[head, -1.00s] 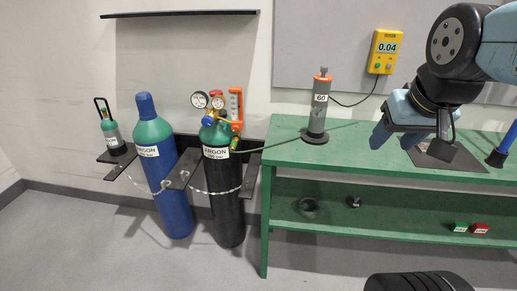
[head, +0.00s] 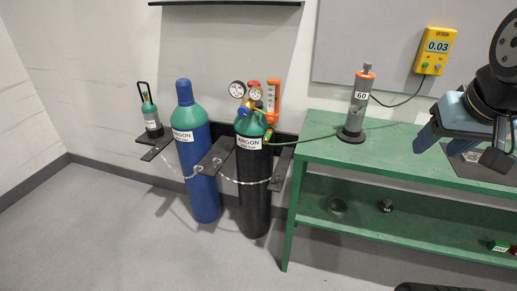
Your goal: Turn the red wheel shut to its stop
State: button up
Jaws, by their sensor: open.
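A black argon cylinder (head: 253,195) with a green shoulder stands chained to the wall bracket. On its top sits a regulator with two round gauges (head: 237,89) and an orange flow tube (head: 272,97). A small red part (head: 253,84) shows by the gauges; it may be the red wheel, but it is too small to tell its shape or how far it is turned. My gripper (head: 458,146) is open and empty over the green bench at the right, well apart from the cylinder.
A capped blue cylinder (head: 204,175) and a small bottle (head: 151,120) stand left of it. A green hose (head: 312,138) runs to the bench (head: 400,158), which carries a grey tube (head: 357,105). A yellow meter (head: 435,50) reads 0.03. Floor in front is clear.

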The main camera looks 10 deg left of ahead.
aim_at(250, 83)
jog(key=k, duration=1.3)
jog(key=u, duration=0.5)
jog(key=i, duration=0.8)
jog(key=u, duration=0.6)
jog(key=i, duration=1.65)
jog(key=z, duration=0.7)
jog(key=k, duration=0.85)
jog(key=u, duration=0.05)
